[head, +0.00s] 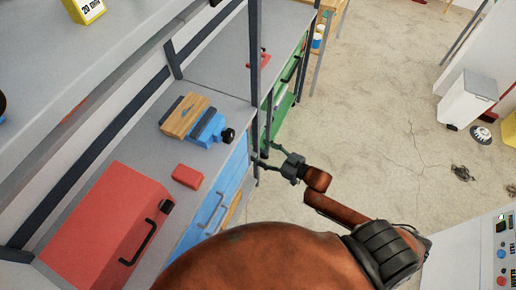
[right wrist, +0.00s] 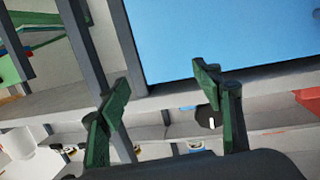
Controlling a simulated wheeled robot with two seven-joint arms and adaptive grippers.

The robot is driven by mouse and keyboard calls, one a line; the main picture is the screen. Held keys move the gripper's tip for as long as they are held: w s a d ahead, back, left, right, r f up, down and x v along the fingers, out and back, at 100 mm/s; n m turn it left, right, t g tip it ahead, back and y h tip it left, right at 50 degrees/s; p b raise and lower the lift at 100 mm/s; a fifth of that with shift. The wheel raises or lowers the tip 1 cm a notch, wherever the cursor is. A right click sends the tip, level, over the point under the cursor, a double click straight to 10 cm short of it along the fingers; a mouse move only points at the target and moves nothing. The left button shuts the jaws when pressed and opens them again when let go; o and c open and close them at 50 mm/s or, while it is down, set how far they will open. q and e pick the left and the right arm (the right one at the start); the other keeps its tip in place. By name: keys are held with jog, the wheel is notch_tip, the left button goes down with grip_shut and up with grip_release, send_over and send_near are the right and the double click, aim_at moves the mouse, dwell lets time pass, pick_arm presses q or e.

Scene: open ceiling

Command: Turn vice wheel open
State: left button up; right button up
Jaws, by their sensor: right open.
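The blue vice (head: 205,127) sits on the grey workbench near its front edge, with a wooden block (head: 184,116) at its back part. Its black wheel (head: 228,136) faces the front edge. My right gripper (head: 264,153) is open and empty, in front of the bench and to the right of the wheel, apart from it. In the right wrist view its two green fingers are spread (right wrist: 158,90). A dark knob that looks like the wheel (right wrist: 208,117) shows there beyond the right-hand finger, partly hidden. My left gripper is not in view.
A small red block (head: 187,176) and a red toolbox (head: 107,222) stand on the bench to the left. Dark upright posts (head: 256,70) rise close to the gripper. Blue drawers (head: 222,190) and green drawers (head: 283,100) are below. The floor to the right is mostly clear.

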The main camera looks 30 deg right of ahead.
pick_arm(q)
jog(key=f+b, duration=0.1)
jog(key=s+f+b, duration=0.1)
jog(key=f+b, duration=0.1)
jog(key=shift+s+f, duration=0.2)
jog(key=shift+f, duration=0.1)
pick_arm(e)
jog(key=s+d+f+h, duration=0.1)
jog(key=d+f, duration=0.1)
jog(key=f, duration=0.5)
jog(key=s+d+f+m+g+h, duration=0.1)
jog(key=d+f+h, duration=0.1)
jog(key=f, duration=0.5)
jog(key=s+d+f+m+g+h, duration=0.1)
jog(key=d+f, duration=0.3)
jog(key=f, duration=0.3)
jog(key=shift+s+f+h, duration=0.3)
jog(key=shift+s+f, duration=0.05)
